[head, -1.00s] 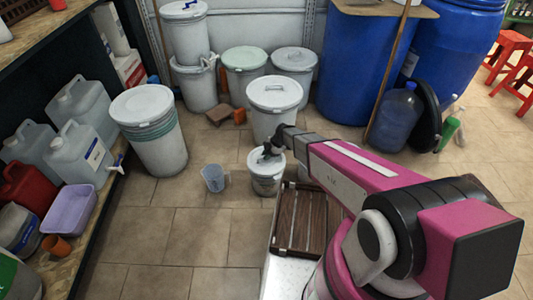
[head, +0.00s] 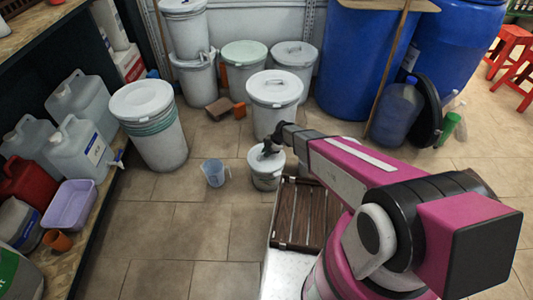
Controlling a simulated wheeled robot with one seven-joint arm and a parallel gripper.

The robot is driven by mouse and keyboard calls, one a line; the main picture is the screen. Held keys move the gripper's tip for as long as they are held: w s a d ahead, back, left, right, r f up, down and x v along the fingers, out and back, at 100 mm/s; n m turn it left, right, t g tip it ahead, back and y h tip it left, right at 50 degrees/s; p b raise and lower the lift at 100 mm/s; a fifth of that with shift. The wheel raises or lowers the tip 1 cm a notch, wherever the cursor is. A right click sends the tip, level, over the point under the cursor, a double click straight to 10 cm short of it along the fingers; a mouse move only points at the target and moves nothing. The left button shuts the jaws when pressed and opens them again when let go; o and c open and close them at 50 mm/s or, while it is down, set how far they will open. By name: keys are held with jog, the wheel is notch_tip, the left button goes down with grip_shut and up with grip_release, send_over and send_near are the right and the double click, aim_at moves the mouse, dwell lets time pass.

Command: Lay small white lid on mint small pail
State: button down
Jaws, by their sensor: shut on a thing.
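The small pail (head: 267,182) stands on the tiled floor near the middle, pale, with a marked side; its mint colour is hard to make out. The small white lid (head: 275,161) lies over its mouth and looks level. I cannot tell from here whether it is fully seated on the rim. My gripper (head: 268,149) is at the top of the lid, shut on it, reaching in from the right. The fingertips are small and dark, and they hide part of the lid's top.
A larger white lidded pail (head: 274,112) stands just behind. A clear bluish measuring jug (head: 213,172) stands to the left. A brown slatted rack (head: 302,212) lies in front to the right. Tall lidded drum (head: 150,125) stands left; floor at front left is clear.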

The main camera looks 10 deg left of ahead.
jog(key=shift+f, duration=0.8)
dwell(1.4)
jog(key=c, duration=0.6)
grip_release()
jog(key=shift+r, duration=0.1)
jog(key=shift+r, duration=3.4)
